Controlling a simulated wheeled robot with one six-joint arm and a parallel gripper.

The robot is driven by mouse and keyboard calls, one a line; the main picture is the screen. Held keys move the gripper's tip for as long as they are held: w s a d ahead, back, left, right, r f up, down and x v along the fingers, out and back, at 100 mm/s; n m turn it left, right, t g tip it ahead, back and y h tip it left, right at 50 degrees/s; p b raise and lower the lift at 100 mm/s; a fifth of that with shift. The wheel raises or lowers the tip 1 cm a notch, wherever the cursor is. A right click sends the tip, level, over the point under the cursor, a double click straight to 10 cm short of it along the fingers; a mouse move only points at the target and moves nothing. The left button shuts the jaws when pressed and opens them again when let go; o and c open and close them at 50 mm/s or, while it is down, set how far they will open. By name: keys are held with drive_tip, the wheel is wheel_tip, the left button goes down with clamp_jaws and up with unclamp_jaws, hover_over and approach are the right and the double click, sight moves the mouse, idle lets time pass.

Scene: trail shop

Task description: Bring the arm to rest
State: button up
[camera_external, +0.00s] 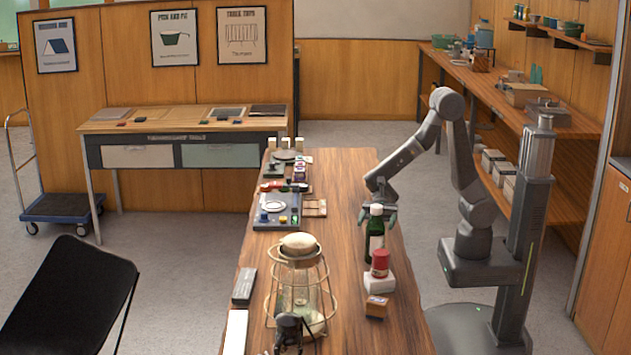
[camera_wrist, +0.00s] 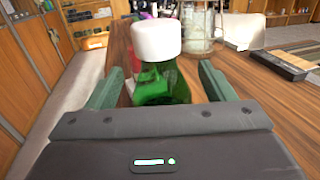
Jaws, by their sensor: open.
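My gripper (camera_external: 377,217) is at the right side of the long wooden counter (camera_external: 345,180), low over its top. In the wrist view my gripper (camera_wrist: 158,90) shows its two green fingers spread apart, one on each side of a green bottle (camera_wrist: 165,82) with a white cap (camera_wrist: 157,40). Gaps show between the fingers and the bottle. The bottle (camera_external: 375,240) stands upright on the counter in the external view, with my gripper at its upper part. Its lower part is hidden in the wrist view by the gripper body.
A caged glass lantern (camera_external: 299,285) stands to the left. A tray of small items (camera_external: 277,213) lies farther back. The counter's middle is mostly clear.

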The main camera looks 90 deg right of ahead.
sight(377, 206)
wheel_tip(377, 206, up, 7)
drive_tip(key=shift+a+p, duration=0.1)
drive_tip(key=shift+p, duration=0.55)
drive_tip(key=shift+w+a+t+p, duration=0.15)
drive_tip(key=shift+w+a, duration=0.2)
drive_tip(key=shift+w, duration=0.25)
drive_tip(key=shift+w+a+t+p, duration=0.15)
drive_tip(key=shift+w+a, duration=0.2)
drive_tip(key=shift+w, duration=0.25)
drive_tip(key=shift+w+a, duration=0.35)
drive_tip(key=shift+w, duration=0.2)
